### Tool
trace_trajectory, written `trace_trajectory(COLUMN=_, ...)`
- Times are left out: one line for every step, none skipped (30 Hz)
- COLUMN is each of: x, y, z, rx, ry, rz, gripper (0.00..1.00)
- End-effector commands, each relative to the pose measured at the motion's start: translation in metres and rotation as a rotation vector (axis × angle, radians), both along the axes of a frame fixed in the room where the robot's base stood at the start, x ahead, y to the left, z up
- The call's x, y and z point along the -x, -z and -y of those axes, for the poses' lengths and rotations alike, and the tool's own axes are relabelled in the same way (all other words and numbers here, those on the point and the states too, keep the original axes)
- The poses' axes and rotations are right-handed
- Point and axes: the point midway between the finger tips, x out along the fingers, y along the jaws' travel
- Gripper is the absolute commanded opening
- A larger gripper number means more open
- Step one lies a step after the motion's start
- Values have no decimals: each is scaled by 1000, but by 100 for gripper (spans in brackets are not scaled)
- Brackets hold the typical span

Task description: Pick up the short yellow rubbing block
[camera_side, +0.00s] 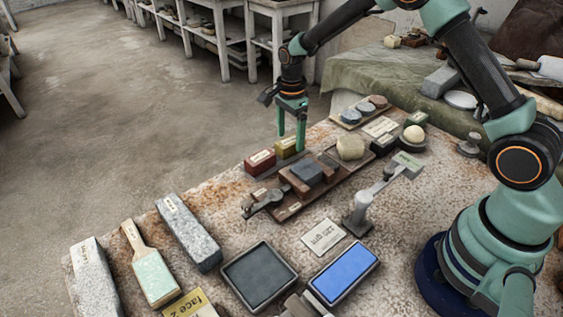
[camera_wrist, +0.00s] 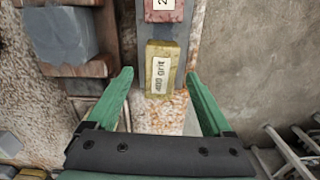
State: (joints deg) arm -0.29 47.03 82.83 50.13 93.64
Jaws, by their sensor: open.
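The short yellow rubbing block (camera_side: 285,148) stands near the back edge of the stone table, beside a red block (camera_side: 260,162). In the wrist view the yellow block (camera_wrist: 160,52) has a pale "400 grit" label. My gripper (camera_side: 291,142) is open and empty, pointing down close to the yellow block. In the wrist view my gripper (camera_wrist: 160,77) has a finger on each side of the block, with a gap on both sides. I cannot tell whether the fingertips are above the block or down beside it.
A wooden rack (camera_side: 338,185) holding a grey-blue block (camera_side: 307,172) is close in front. The red block, also in the wrist view (camera_wrist: 164,9), is close on one side. A plaster ball (camera_side: 414,133) and small boxes sit to the right. Open floor (camera_side: 150,130) lies beyond.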

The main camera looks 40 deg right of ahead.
Motion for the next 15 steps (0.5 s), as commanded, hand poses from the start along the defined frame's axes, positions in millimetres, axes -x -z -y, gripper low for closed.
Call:
trace_trajectory(x=0, y=9, z=0, rx=0, ry=0, rz=-3, gripper=85)
trace_trajectory(x=0, y=13, z=0, rx=0, ry=0, rz=-4, gripper=85)
trace_trajectory(x=0, y=17, z=0, rx=0, ry=0, rz=-3, gripper=85)
trace_trajectory(x=0, y=20, z=0, rx=0, ry=0, rz=-2, gripper=85)
trace_trajectory(x=0, y=22, z=0, rx=0, ry=0, rz=-2, gripper=85)
trace_trajectory(x=0, y=24, z=0, rx=0, ry=0, rz=-2, gripper=85)
trace_trajectory(x=0, y=25, z=0, rx=0, ry=0, rz=-2, gripper=85)
trace_trajectory(x=0, y=26, z=0, rx=0, ry=0, rz=-1, gripper=85)
trace_trajectory(x=0, y=26, z=0, rx=0, ry=0, rz=0, gripper=85)
trace_trajectory(x=0, y=26, z=0, rx=0, ry=0, rz=0, gripper=85)
trace_trajectory(x=0, y=26, z=0, rx=0, ry=0, rz=0, gripper=85)
trace_trajectory(x=0, y=26, z=0, rx=0, ry=0, rz=0, gripper=85)
trace_trajectory(x=0, y=26, z=0, rx=0, ry=0, rz=0, gripper=85)
trace_trajectory(x=0, y=26, z=0, rx=0, ry=0, rz=0, gripper=85)
trace_trajectory(x=0, y=26, z=0, rx=0, ry=0, rz=0, gripper=70)
